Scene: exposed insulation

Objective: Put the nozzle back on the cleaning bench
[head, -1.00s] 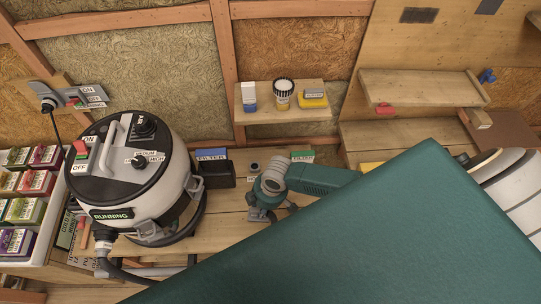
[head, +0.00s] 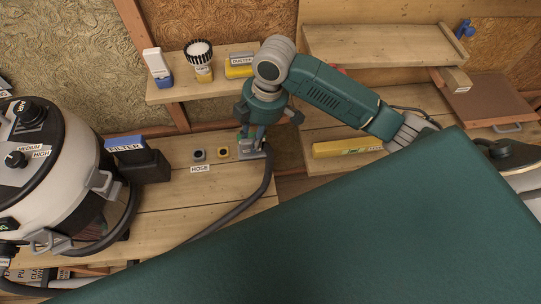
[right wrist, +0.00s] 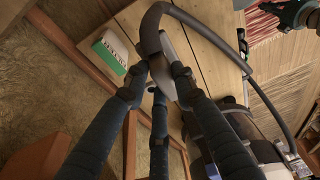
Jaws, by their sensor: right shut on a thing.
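My right gripper (head: 250,140) points down over the cleaning bench (head: 160,222), at the right of two round holders. It is shut on the grey nozzle (head: 256,153), which is partly hidden by the fingers. The dark hose (head: 245,206) runs from the nozzle down and left across the bench. In the right wrist view the fingers (right wrist: 158,88) close around the grey nozzle (right wrist: 171,50), and the hose (right wrist: 230,50) loops right from it. I cannot tell whether the nozzle touches the bench. My left gripper is not clearly seen; a teal part of mine shows at that view's top right.
The vacuum (head: 50,170) stands at left, with the dark filter box (head: 143,165) beside it. A HOSE label (head: 200,169) lies below the holders (head: 198,154). A yellow item (head: 345,147) lies right. My teal body covers the foreground.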

